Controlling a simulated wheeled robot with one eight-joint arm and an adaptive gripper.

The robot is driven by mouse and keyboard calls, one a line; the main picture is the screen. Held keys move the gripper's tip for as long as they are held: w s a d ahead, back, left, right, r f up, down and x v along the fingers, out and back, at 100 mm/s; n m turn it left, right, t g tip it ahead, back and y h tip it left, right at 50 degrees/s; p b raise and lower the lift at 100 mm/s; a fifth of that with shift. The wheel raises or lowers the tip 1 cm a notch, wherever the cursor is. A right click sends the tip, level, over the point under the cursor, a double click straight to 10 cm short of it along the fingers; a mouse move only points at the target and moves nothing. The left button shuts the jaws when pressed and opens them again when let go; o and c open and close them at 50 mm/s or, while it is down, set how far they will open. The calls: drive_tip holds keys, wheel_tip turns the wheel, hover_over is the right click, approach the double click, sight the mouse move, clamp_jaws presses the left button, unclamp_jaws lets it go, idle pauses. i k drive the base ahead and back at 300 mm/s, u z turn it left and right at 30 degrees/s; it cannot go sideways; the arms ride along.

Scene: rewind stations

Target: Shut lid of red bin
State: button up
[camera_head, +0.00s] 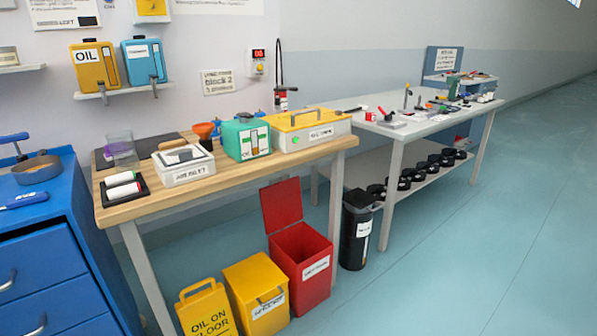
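The red bin (314,277) stands on the floor under the right part of the wooden workbench, with a white label on its front. Its red lid (281,205) is open and stands roughly upright at the back left of the bin, leaning against nothing that I can make out. The dark red inside of the bin shows. My gripper is not in view.
A yellow bin (258,298) and a yellow oil-on-floor sign (206,312) stand left of the red bin. A black bin (356,231) stands to its right. The wooden workbench (224,178) overhangs behind. Blue cabinet (62,260) at left. Floor at right is clear.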

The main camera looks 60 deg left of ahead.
sight(281, 203)
drive_tip(key=i, duration=2.6)
drive_tip(key=u, duration=3.35)
drive_tip(key=i, duration=1)
